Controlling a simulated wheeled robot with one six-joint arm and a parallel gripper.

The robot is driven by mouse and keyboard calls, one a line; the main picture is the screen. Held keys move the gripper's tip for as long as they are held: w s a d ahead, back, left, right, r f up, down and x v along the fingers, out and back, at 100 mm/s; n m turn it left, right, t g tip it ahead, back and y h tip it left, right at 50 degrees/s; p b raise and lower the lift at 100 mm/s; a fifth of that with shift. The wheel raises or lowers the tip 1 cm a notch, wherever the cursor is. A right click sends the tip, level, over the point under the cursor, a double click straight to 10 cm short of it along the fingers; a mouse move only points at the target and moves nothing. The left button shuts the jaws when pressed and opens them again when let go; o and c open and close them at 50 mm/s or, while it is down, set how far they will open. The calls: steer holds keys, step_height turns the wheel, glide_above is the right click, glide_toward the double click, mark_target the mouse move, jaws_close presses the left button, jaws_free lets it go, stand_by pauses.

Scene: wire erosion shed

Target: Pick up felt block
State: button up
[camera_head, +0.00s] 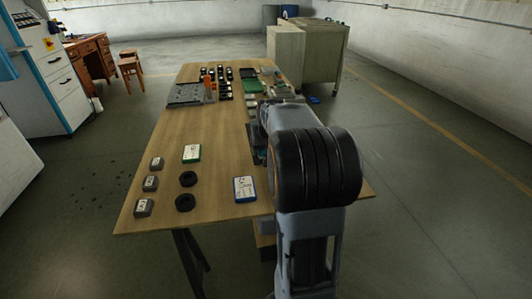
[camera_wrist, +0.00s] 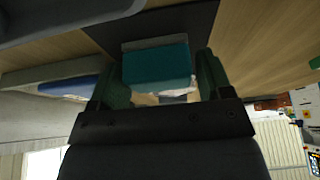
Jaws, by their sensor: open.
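A teal block with a grey edge, seemingly the felt block (camera_wrist: 155,66), shows in the wrist view on a dark mat (camera_wrist: 186,22) on the wooden table. My gripper (camera_wrist: 158,62) is open, with one green finger on each side of the block. A narrow gap seems to show at each side; I cannot tell whether a finger touches it. In the head view my arm hides most of the gripper and the block.
The wooden table (camera_head: 222,143) holds black rings (camera_head: 187,179), grey blocks (camera_head: 150,183), a green-edged card (camera_head: 191,153) and a blue-edged card (camera_head: 244,189). A grey plate (camera_head: 184,94) and several small dark items stand farther back.

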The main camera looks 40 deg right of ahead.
steer(key=shift+c, duration=0.3)
steer(key=c, duration=0.6)
steer(key=shift+r, duration=0.1)
steer(key=shift+r, duration=0.5)
step_height(320, 180, up, 2)
steer(key=shift+r+p, duration=0.2)
steer(key=shift+p, duration=0.4)
steer(key=shift+s+d+r+p, duration=0.65)
steer(key=shift+s+d+r, duration=0.85)
steer(key=shift+d, duration=0.4)
steer(key=shift+s+d+r+p, duration=0.6)
steer(key=shift+s+d+r, duration=0.6)
steer(key=shift+d+r, duration=0.6)
steer(key=shift+s+d+r+p, duration=0.65)
steer(key=shift+s+d+r, duration=0.75)
steer(key=shift+d, duration=0.65)
